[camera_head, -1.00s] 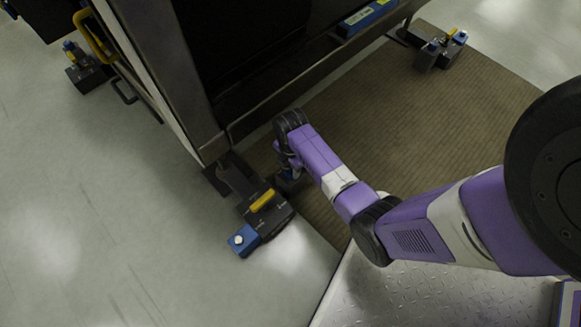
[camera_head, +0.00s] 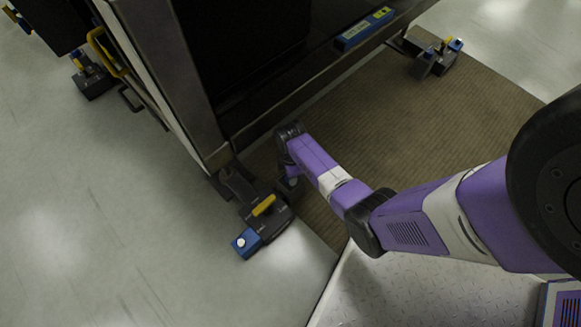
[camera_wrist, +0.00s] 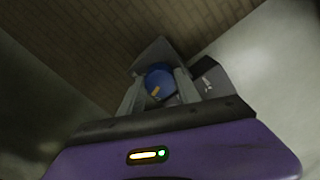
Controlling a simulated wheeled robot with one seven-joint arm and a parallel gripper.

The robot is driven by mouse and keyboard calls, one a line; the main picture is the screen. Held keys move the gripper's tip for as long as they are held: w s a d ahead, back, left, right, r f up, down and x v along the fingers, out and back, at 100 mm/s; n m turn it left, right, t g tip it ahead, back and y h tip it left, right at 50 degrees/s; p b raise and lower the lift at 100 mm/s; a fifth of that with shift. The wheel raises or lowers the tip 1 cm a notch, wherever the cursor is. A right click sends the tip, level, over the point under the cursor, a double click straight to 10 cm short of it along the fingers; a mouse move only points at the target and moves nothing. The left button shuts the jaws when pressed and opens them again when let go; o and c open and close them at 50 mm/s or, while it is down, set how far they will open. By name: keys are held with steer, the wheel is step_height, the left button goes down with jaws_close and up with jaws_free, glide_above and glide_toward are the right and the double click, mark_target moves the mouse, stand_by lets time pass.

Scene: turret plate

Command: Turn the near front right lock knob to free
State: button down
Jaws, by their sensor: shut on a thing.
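The near lock unit (camera_head: 238,190) is a dark block at the bottom corner of the tall dark frame in the head view. It has a yellow handle (camera_head: 263,205) on top and a blue box (camera_head: 246,243) with a white button at its near end. My gripper (camera_wrist: 160,83) points down at the right side of this unit. In the wrist view its two fingers are shut on a round blue knob (camera_wrist: 158,76) with a small orange mark, seen slanted. In the head view my wrist hides most of the knob, and the mark's setting cannot be read.
The dark frame (camera_head: 215,150) rises just behind the wrist. Other lock units stand at the far left (camera_head: 92,80) and far right (camera_head: 435,58). A brown ribbed mat (camera_head: 400,125) lies right of the wrist.

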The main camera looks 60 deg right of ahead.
steer(key=m+p, duration=0.3)
steer(key=m, duration=0.3)
steer(key=m+p, duration=0.1)
steer(key=m, duration=0.5)
steer(key=shift+s, duration=0.1)
steer(key=shift+m, duration=0.3)
stand_by(0.3)
steer(key=c, duration=0.9)
jaws_free()
steer(key=shift+o, duration=0.2)
step_height(320, 180, up, 8)
steer(key=p, duration=0.5)
